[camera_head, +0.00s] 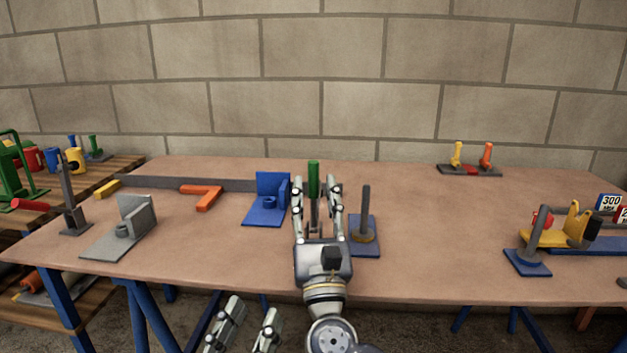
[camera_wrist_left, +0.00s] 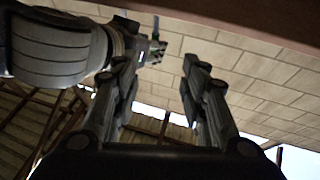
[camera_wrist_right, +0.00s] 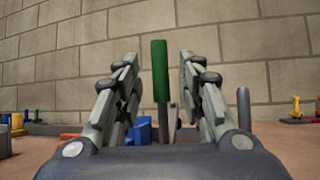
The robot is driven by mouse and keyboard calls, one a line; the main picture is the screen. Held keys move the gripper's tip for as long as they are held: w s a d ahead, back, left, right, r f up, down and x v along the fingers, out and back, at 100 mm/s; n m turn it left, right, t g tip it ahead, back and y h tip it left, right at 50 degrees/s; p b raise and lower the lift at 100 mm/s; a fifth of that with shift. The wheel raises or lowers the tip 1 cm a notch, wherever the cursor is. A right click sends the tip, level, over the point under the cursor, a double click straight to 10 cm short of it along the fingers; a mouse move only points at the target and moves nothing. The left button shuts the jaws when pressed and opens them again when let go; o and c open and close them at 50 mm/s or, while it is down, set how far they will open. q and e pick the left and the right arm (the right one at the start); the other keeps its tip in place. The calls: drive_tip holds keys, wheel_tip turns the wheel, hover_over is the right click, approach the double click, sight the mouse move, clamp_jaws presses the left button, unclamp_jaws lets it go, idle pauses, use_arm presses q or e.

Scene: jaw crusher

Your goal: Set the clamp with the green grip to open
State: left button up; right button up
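The clamp's green grip (camera_head: 313,178) stands upright on a grey lever above the middle of the table. My right gripper (camera_head: 320,186) is open, with one finger on each side of the green grip. In the right wrist view the green grip (camera_wrist_right: 160,70) shows between the open fingers, with gaps on both sides; I cannot tell its depth relative to the fingertips. The clamp's base is mostly hidden behind my right gripper. My left gripper (camera_head: 247,330) is open and empty, low in front of the table edge. The left wrist view shows its spread fingers (camera_wrist_left: 160,85).
A blue bracket (camera_head: 268,208) stands just left of the right gripper. A blue base with a dark post (camera_head: 366,215) stands close on its right. Further off are a grey bracket (camera_head: 125,230), an orange piece (camera_head: 203,195) and a yellow clamp (camera_head: 560,230). The table's right middle is clear.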

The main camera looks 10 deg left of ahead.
drive_tip(key=v, duration=0.8)
